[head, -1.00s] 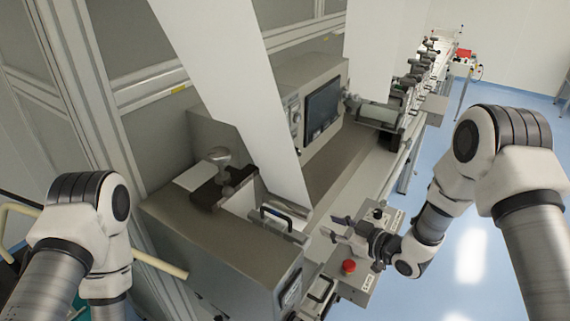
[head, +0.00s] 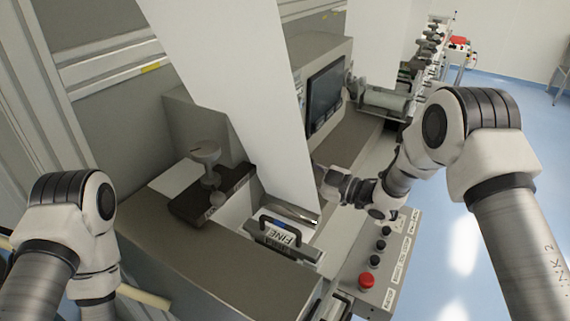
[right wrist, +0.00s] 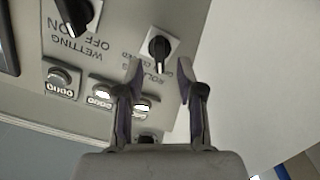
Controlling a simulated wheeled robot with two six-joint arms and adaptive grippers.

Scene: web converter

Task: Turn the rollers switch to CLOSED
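The rollers switch (right wrist: 159,48) is a black rotary knob on a white square plate, in the right wrist view at top centre. Its handle stands roughly vertical in that view. The upside-down lettering beside it is partly readable as "ROLL" and "CLOSED". My right gripper (right wrist: 160,74) is open and empty, its two fingertips just below the knob in the picture, one to each side; I cannot tell whether they touch it. In the head view, my right gripper (head: 322,178) is by the machine, near the white web. My left arm is at lower left, its gripper out of view.
A larger black WETTING switch (right wrist: 76,14) and several push buttons (right wrist: 60,78) share the panel. In the head view, a white web (head: 255,100) hangs left of my right gripper, with a screen (head: 324,92) above. A button box with a red button (head: 366,280) lies below.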

